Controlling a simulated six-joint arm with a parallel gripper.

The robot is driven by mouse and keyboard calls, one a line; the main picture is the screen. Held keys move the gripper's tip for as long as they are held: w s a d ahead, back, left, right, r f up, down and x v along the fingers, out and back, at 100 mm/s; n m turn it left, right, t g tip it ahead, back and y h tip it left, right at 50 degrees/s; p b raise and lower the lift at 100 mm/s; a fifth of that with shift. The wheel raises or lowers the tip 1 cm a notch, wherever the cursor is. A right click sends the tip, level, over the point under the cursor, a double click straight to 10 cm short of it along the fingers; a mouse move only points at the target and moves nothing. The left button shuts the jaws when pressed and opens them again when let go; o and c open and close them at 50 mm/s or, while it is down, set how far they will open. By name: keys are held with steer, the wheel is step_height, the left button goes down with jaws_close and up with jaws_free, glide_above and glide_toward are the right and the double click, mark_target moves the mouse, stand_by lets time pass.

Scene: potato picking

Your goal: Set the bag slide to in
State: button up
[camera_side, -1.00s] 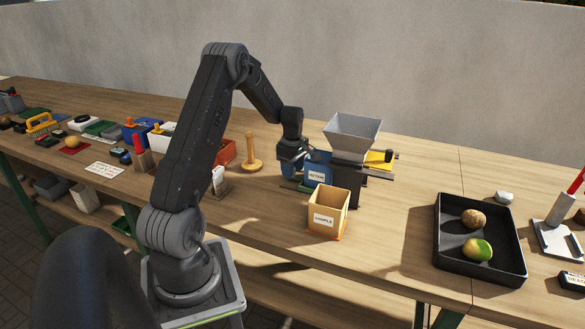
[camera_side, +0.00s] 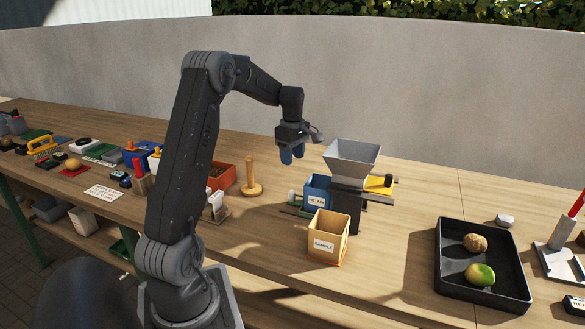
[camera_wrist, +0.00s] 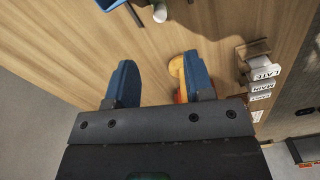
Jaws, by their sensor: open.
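A grey hopper (camera_side: 353,158) stands on a dark stand in the side view. A blue box (camera_side: 318,192) labelled RETAIN sits at its left, on dark rails. A pale knob (camera_side: 292,197) shows at the left end of this slide. In the wrist view, the knob (camera_wrist: 160,13) and an edge of the blue box (camera_wrist: 110,3) show at the top. My gripper (camera_side: 292,157) is open and empty, pointing down above and left of the blue box. Its blue fingers (camera_wrist: 158,78) are apart, with only tabletop and a wooden peg beyond them. The box's far side is hidden.
A tan SAMPLE box (camera_side: 327,238) stands in front of the hopper. A wooden peg (camera_side: 251,180) and an orange box (camera_side: 221,178) are to the left. A black tray (camera_side: 455,283) holds a potato and a greenish one at right. Table between SAMPLE box and tray is clear.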

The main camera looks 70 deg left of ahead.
steer(key=shift+r, duration=0.3)
steer(key=m+h, duration=0.5)
steer(key=m, duration=0.1)
glide_toward(292, 191)
steer(key=shift+y, duration=0.3)
steer(key=x, duration=1)
steer(key=shift+d+f, duration=0.15)
steer(key=shift+d, duration=0.2)
steer(key=shift+c, duration=0.5)
jaws_close()
